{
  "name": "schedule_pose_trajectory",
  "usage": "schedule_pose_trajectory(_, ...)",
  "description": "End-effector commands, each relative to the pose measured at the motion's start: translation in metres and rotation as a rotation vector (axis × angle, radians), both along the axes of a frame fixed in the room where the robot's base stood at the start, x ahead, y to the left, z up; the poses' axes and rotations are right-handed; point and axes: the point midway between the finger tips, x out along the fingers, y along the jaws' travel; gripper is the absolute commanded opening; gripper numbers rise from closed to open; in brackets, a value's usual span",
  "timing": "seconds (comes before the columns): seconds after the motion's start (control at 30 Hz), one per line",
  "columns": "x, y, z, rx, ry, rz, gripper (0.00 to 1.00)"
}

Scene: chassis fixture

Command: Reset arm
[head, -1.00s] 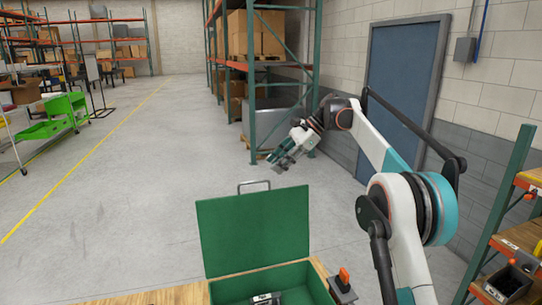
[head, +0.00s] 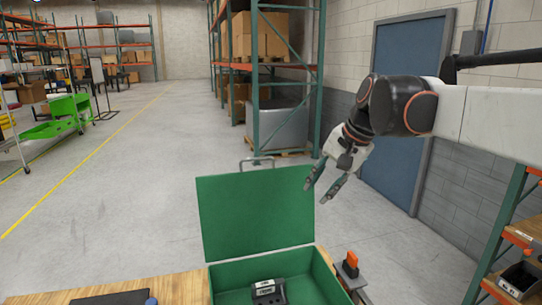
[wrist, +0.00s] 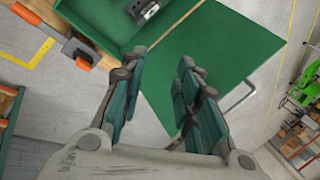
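My gripper (head: 325,187) hangs in the air above and right of the raised lid of a green box, its fingers pointing down and left. In the wrist view my gripper (wrist: 160,68) has its two green fingers apart with nothing between them. The green box (head: 328,280) stands open on a wooden table, its lid (head: 255,212) upright at the back. A dark device with a light label (head: 267,290) lies inside the box. It also shows in the wrist view (wrist: 142,10).
A fixture with an orange part (head: 351,262) stands right of the box. The wooden table (head: 180,290) carries a dark flat object (head: 112,298). An orange and green shelf (head: 510,235) stands at right, a blue door (head: 405,110) behind my arm.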

Motion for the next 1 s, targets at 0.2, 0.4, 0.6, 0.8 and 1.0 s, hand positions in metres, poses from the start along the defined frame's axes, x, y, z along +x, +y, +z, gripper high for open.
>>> schedule_pose_trajectory(0.2, -0.072, -0.021, -0.052, -0.138, -0.112, 0.099, 0.3)
schedule_pose_trajectory(0.4, -0.133, -0.04, -0.107, -0.274, -0.205, 0.198, 0.3)
schedule_pose_trajectory(0.6, -0.191, -0.058, -0.17, -0.414, -0.29, 0.302, 0.3)
schedule_pose_trajectory(0.8, -0.232, -0.072, -0.226, -0.534, -0.353, 0.39, 0.3)
schedule_pose_trajectory(1.0, -0.249, -0.078, -0.25, -0.589, -0.378, 0.431, 0.3)
